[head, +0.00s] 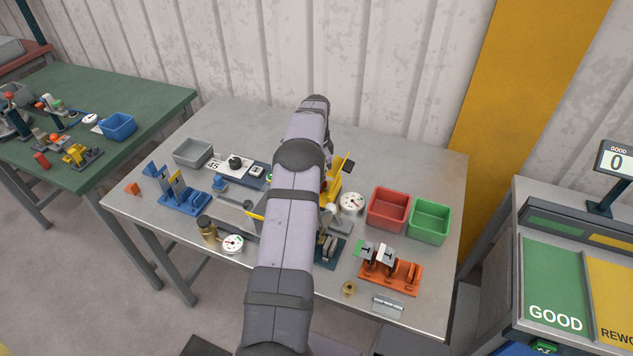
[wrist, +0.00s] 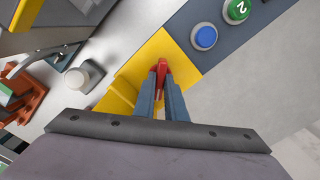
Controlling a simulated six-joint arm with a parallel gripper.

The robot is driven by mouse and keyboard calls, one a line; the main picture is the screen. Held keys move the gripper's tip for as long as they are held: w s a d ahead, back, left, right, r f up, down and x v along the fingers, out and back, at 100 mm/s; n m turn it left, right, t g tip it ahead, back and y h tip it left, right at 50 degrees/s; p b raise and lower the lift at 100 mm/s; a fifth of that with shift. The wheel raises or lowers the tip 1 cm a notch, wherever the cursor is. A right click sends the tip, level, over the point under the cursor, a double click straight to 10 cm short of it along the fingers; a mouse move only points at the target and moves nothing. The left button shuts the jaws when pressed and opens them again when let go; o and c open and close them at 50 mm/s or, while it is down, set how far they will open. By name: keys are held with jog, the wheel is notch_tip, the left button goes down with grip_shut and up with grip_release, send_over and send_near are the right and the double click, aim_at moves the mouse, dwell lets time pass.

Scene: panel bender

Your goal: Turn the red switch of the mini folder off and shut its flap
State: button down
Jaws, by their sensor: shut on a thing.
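In the wrist view, the red switch (wrist: 161,68) sits on a yellow plate (wrist: 190,57) at the end of a dark control panel. The two fingers of my gripper (wrist: 161,80) are closed on the switch from either side. I take this to be the mini folder. I cannot make out its flap or how it stands.
A blue button (wrist: 205,37) and a green button (wrist: 237,10) lie beside the switch. A red bin (head: 388,209), a green bin (head: 430,222) and an orange fixture (head: 391,274) stand to the right; a blue fixture (head: 183,199) and a grey bin (head: 193,154) to the left.

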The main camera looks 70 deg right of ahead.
jog(key=n, duration=0.5)
jog(key=shift+n+b, duration=0.3)
jog(key=shift+b, duration=0.05)
jog(key=shift+r+n, duration=0.1)
jog(key=shift+n, duration=2.2)
jog(key=c, duration=1.8)
grip_release()
jog(key=shift+r+b, duration=1.1)
jog(key=shift+r, duration=2.55)
